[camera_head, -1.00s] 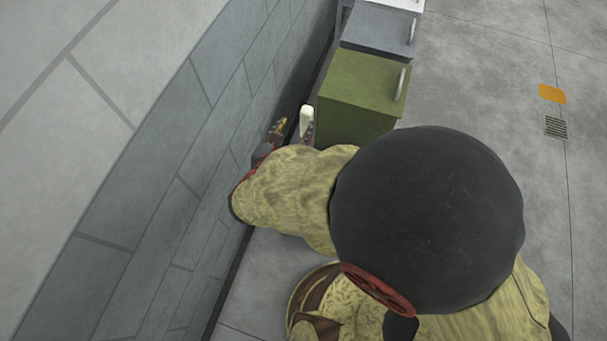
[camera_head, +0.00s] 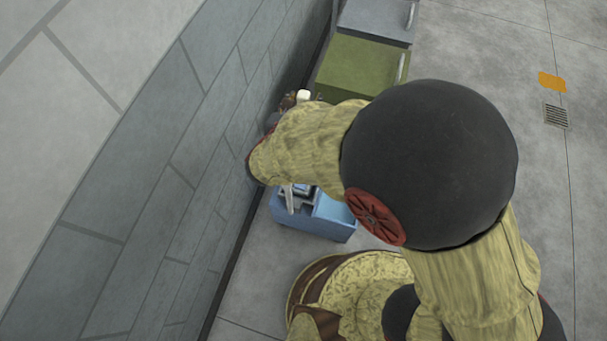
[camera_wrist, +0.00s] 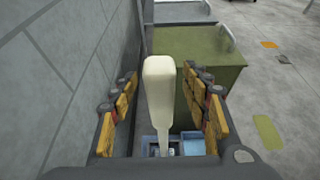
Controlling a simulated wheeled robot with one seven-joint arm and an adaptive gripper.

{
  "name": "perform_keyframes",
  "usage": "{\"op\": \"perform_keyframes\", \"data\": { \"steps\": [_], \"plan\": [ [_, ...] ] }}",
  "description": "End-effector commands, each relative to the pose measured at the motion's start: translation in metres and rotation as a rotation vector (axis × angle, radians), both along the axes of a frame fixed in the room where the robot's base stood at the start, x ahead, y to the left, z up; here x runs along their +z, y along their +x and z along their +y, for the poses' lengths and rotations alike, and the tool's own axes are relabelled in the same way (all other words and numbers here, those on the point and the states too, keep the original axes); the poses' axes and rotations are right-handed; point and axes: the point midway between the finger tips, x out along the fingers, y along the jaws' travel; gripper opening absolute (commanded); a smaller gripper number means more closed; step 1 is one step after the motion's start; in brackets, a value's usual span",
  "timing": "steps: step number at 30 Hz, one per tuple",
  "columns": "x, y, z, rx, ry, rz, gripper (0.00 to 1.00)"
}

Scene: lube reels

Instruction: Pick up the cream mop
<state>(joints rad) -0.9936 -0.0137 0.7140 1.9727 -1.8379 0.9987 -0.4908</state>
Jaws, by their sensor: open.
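The cream mop stands with its pale handle upright; the broad top of the handle (camera_wrist: 160,85) shows large in the wrist view. In the head view only a small cream tip of the mop (camera_head: 303,96) shows, beside the grey wall. My gripper (camera_wrist: 161,90) is open, with one yellow-padded finger on each side of the handle. I cannot tell whether either finger touches it. The gripper is mostly hidden behind my arm in the head view. The mop's lower end is hidden; the handle runs down toward a blue bucket (camera_head: 310,222).
The grey block wall (camera_head: 150,190) runs close along the left. A green cabinet (camera_head: 355,68) and a grey cabinet (camera_head: 375,22) stand beyond the mop. The floor (camera_head: 490,45) is open on the right, with an orange patch (camera_head: 552,81) and a drain grate (camera_head: 556,115).

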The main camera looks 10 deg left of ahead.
Motion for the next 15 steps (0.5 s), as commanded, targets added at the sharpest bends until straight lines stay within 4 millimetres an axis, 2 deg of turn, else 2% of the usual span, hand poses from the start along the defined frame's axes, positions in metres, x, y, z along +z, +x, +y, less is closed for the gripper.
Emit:
{"op": "perform_keyframes", "data": {
  "steps": [15],
  "plan": [
    [0.0001, -0.0003, 0.0000, 0.000, 0.000, 0.000, 0.20]
  ]
}}
